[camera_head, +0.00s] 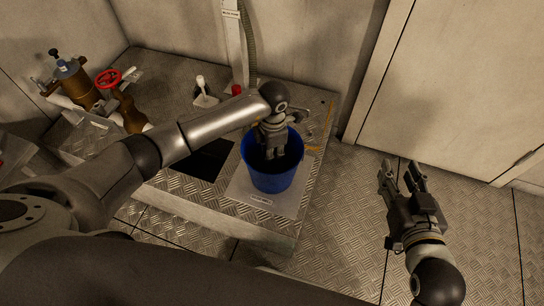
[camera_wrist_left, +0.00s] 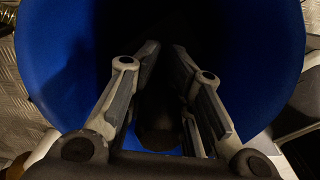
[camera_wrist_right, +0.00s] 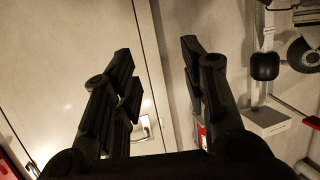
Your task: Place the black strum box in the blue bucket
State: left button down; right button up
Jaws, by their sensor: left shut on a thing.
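The blue bucket (camera_head: 272,181) stands upright on a pale plate on the metal tread platform. My left gripper (camera_head: 275,153) points down into the bucket's mouth, its fingers below the rim. In the left wrist view the bucket's blue wall (camera_wrist_left: 62,60) surrounds the fingers (camera_wrist_left: 165,62). They are shut on a dark, rounded thing, the black strum box (camera_wrist_left: 157,115), which is hard to make out in the shadow. The head view does not show the strum box, and the bucket's floor is too dark to see. My right gripper (camera_head: 400,170) is open and empty, to the right of the platform.
A black square opening or panel (camera_head: 203,158) lies left of the bucket. A white lever (camera_head: 202,90) and a pipe with a red handwheel (camera_head: 108,78) stand farther left. A white column (camera_head: 235,45) rises behind. The floor right of the platform is clear.

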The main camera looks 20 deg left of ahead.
aim_at(274, 167)
pick_arm(q)
jog(key=shift+f, duration=1.15)
pick_arm(e)
jog(key=shift+w+a+r+t+y, duration=0.15)
jog(key=shift+r+t, duration=0.2)
jog(key=shift+r, duration=0.2)
jog(key=shift+w+a+r+t+y, duration=0.1)
jog(key=shift+w+r+t, duration=0.15)
jog(key=shift+r, duration=0.25)
jog(key=shift+w+a+r+t+y, duration=0.1)
jog(key=shift+r+t+y, duration=0.05)
jog(key=shift+r+t, duration=0.35)
pick_arm(q)
jog(key=shift+b, duration=0.3)
pick_arm(e)
jog(key=shift+r, duration=0.15)
pick_arm(q)
jog(key=shift+f, duration=0.15)
jog(key=c, duration=1.3)
grip_release()
pick_arm(e)
jog(key=shift+w+a+r, duration=0.1)
jog(key=shift+r, duration=0.25)
